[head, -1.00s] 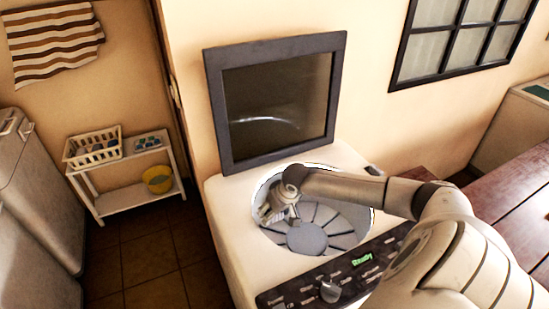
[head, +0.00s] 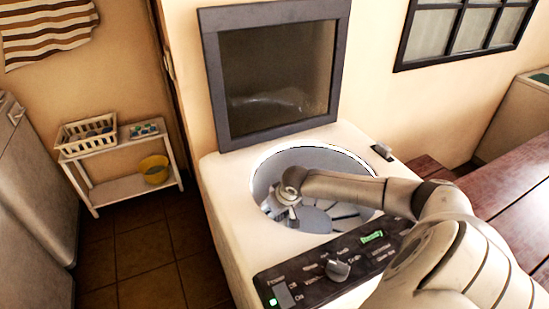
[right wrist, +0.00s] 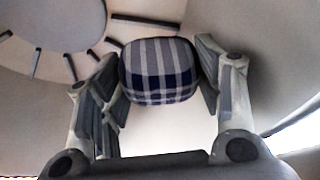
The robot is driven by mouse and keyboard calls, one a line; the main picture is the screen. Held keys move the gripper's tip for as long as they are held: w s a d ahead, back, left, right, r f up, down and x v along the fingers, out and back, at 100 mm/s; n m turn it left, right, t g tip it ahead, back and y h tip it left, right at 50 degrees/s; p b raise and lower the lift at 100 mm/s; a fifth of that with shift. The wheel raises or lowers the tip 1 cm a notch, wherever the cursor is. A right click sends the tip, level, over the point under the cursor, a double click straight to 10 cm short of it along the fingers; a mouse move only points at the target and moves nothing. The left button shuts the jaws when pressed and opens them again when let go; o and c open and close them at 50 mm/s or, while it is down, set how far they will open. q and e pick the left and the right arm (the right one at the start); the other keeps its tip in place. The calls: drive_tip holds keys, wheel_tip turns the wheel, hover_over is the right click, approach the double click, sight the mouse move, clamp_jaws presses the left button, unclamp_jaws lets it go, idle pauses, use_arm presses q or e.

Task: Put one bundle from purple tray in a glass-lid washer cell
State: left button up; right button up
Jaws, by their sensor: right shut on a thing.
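The washer (head: 222,185) is a white top-loader with its dark-framed glass lid (head: 275,75) standing open against the wall. My right gripper (head: 282,207) reaches down inside its round grey drum (head: 315,160), near the left side. In the right wrist view it is shut on a rounded plaid bundle (right wrist: 158,70), striped grey and dark blue, held between the two fingers. Drum ribs show behind it; I cannot tell whether the bundle touches the drum. The bundle is hidden in the head view. The purple tray and my left gripper are not in view.
The washer's dark control panel (head: 325,268) has a knob and a green lit display. A white shelf (head: 125,187) at the left holds a basket (head: 87,133) and a yellow bucket (head: 154,169). A wooden table (head: 500,200) is at the right.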

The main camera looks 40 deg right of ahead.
wheel_tip(320, 180, down, 6)
drive_tip(key=b, duration=0.6)
drive_tip(key=shift+f, duration=0.1)
drive_tip(key=shift+f+b, duration=0.3)
drive_tip(key=shift+f, duration=1.4)
drive_tip(key=o, duration=1.3)
drive_tip(key=shift+c, duration=0.2)
drive_tip(key=shift+a, duration=0.15)
drive_tip(key=r, duration=1)
drive_tip(key=shift+w+d, duration=0.1)
drive_tip(key=shift+d, duration=0.2)
